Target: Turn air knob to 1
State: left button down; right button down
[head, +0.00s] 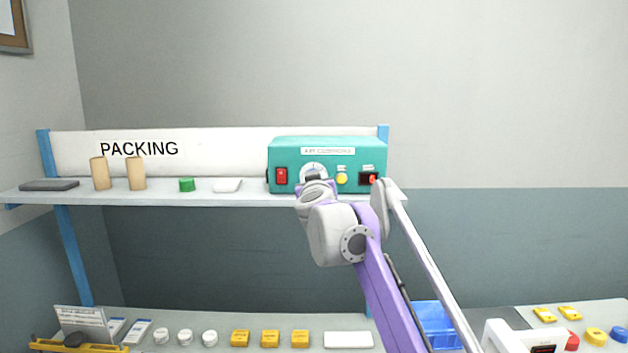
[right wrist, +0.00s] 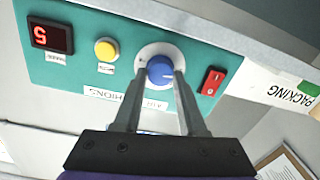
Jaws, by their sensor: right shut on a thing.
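The teal blower box (head: 325,155) stands on the upper shelf. Its round blue air knob (right wrist: 160,70) sits on a white dial plate in the right wrist view, which is roughly upside down. My right gripper (right wrist: 161,82) is shut on the knob, one finger on each side. In the head view my right gripper (head: 314,181) is at the box front and hides most of the knob; part of the white dial (head: 313,168) shows. A red digit display (right wrist: 50,37) seems to read 5. My left gripper is not in view.
Beside the knob are a red rocker switch (right wrist: 213,81) and a yellow button (right wrist: 106,49). A green cap (head: 187,184), a white item (head: 227,185) and two tan cylinders (head: 136,172) stand left on the shelf. A blue bin (head: 436,325) is on the bench below.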

dwell(0.4)
jog(key=shift+c, duration=2.4)
grip_release()
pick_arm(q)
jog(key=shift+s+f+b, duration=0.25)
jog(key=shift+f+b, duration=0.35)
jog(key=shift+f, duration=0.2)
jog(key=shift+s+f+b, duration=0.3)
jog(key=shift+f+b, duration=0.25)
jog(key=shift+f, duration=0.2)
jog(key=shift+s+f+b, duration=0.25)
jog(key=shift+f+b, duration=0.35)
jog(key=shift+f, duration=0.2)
pick_arm(e)
jog(key=s, duration=1)
jog(key=shift+s+d, duration=0.25)
jog(key=shift+s, duration=0.15)
